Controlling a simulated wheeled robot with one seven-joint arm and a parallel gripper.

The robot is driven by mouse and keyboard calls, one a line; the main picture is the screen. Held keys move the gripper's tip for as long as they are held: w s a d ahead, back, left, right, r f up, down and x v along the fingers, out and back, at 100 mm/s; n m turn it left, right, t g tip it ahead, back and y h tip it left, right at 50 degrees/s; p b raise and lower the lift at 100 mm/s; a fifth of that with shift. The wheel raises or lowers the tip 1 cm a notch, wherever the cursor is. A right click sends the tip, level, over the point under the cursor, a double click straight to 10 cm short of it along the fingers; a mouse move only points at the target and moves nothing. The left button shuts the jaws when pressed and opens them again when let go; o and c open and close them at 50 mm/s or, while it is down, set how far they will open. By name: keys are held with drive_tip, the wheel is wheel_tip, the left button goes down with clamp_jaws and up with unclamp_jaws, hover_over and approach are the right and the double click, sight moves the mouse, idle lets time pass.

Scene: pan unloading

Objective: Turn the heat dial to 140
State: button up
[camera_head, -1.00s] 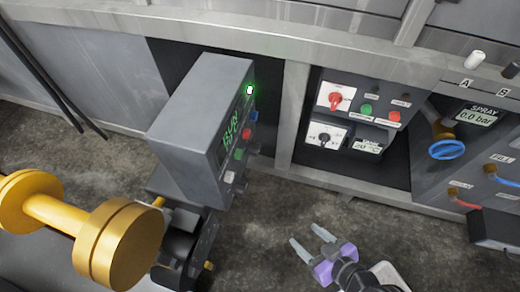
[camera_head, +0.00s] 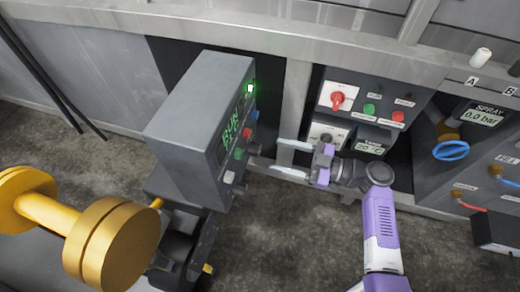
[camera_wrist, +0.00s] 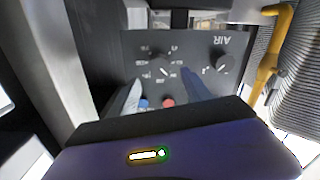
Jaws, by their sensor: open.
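In the wrist view my open fingers (camera_wrist: 162,80) frame a black knob (camera_wrist: 163,67) on a dark panel, apparently the box's face. Its lettering is too small to read.
The grey box (camera_head: 190,115) with a green RUN display and several buttons stands left of my gripper. An AIR knob (camera_wrist: 222,62) shows in the wrist view. A red switch (camera_head: 337,99) sits above the heat dial. A blue valve wheel (camera_head: 451,150) is at right.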

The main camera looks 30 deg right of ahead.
sight(260, 150)
drive_tip(key=b+x, duration=0.1)
drive_tip(key=x, duration=0.5)
drive_tip(key=shift+w+a, duration=0.2)
drive_tip(key=shift+a, duration=0.05)
drive_tip(key=shift+f, duration=0.1)
clamp_jaws()
